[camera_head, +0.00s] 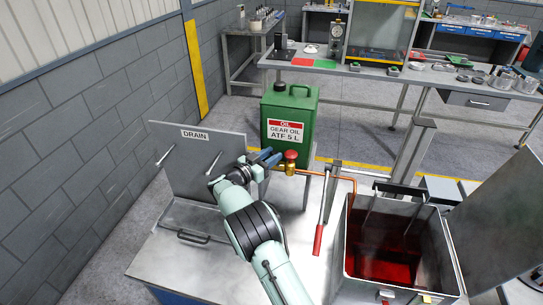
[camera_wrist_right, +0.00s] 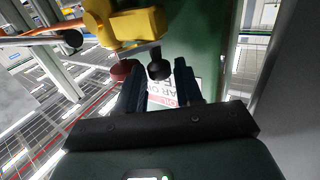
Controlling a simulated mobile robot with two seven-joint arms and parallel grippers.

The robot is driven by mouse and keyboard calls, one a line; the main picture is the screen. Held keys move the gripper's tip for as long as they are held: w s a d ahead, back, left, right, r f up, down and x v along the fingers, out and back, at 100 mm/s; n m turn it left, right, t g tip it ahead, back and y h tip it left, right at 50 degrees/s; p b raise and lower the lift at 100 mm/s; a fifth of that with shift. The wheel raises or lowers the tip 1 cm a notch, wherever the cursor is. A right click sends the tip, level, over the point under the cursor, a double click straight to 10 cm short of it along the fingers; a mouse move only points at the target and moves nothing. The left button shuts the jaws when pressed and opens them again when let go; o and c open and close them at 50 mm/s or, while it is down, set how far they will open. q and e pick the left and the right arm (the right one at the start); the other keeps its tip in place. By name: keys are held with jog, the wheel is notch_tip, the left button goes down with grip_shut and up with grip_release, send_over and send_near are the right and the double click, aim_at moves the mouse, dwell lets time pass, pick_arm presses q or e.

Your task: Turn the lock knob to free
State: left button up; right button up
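A red knob (camera_head: 290,155) sits on top of a brass fitting (camera_head: 288,168) beside the green oil can. In the right wrist view the yellow fitting (camera_wrist_right: 137,25) fills the upper left, with a dark red round part (camera_wrist_right: 122,69) and a black ball (camera_wrist_right: 157,69) below it. I cannot tell which one is the lock knob. My right gripper (camera_head: 268,157) is just left of the red knob. My left gripper is not in view.
The green can (camera_head: 289,106) stands behind the fitting. A copper pipe (camera_head: 338,176) and a red-handled lever (camera_head: 318,238) are to the right, before an open steel tank (camera_head: 356,282) with red fluid. An upright panel marked DRAIN (camera_head: 190,160) is at left.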

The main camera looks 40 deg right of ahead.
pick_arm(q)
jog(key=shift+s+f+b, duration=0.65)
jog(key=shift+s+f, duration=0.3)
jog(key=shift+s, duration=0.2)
pick_arm(e)
jog(key=s+a, duration=0.1)
jog(key=a, duration=1.1)
jog(key=shift+s+a, duration=0.4)
jog(key=shift+o, duration=0.2)
jog(key=shift+w, duration=0.1)
